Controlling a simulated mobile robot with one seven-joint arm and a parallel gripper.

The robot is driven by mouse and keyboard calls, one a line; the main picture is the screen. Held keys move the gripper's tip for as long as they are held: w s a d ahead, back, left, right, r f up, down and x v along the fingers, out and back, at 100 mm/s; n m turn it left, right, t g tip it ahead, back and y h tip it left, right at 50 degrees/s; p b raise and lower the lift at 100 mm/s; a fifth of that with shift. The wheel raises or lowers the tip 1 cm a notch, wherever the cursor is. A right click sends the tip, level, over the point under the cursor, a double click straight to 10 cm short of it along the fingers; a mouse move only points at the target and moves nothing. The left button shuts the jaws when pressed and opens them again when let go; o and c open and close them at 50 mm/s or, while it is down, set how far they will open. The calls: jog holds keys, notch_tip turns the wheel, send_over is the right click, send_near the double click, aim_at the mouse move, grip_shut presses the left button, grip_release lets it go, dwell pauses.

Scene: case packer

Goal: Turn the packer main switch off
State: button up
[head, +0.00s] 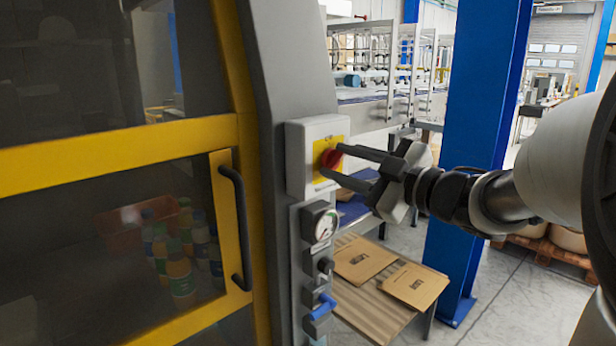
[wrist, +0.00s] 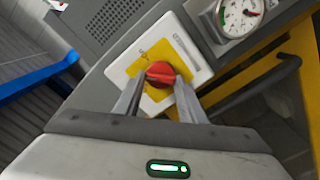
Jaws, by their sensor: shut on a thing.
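The packer main switch is a red rotary knob (head: 331,158) on a yellow plate (head: 322,146), set in a white box (head: 297,160) on the machine's grey post. In the wrist view the red knob (wrist: 160,74) sits between my fingertips, with the yellow plate (wrist: 135,68) around it. My gripper (head: 338,163) reaches in from the right and is shut on the knob; it also shows in the wrist view (wrist: 160,84). Its fingers hide part of the knob and plate. I cannot read the plate's position marks.
Below the box are a pressure gauge (head: 322,226), a black knob (head: 325,265) and a blue-handled valve (head: 322,306). A yellow-framed door with a black handle (head: 236,226) is to the left. Flat cartons (head: 362,260) lie below right. A blue column (head: 478,110) stands behind my arm.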

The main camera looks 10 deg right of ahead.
jog(key=n+b, duration=0.1)
jog(key=n, duration=0.1)
jog(key=n+b, duration=0.1)
jog(key=b, duration=0.1)
jog(key=n+b, duration=0.2)
jog(key=shift+f+n, duration=0.3)
jog(key=shift+f, duration=0.05)
jog(key=shift+r+n+b, duration=0.15)
jog(key=shift+n+b, duration=1.6)
jog(key=shift+n, duration=0.15)
jog(key=o, duration=1)
jog(key=shift+s, duration=0.1)
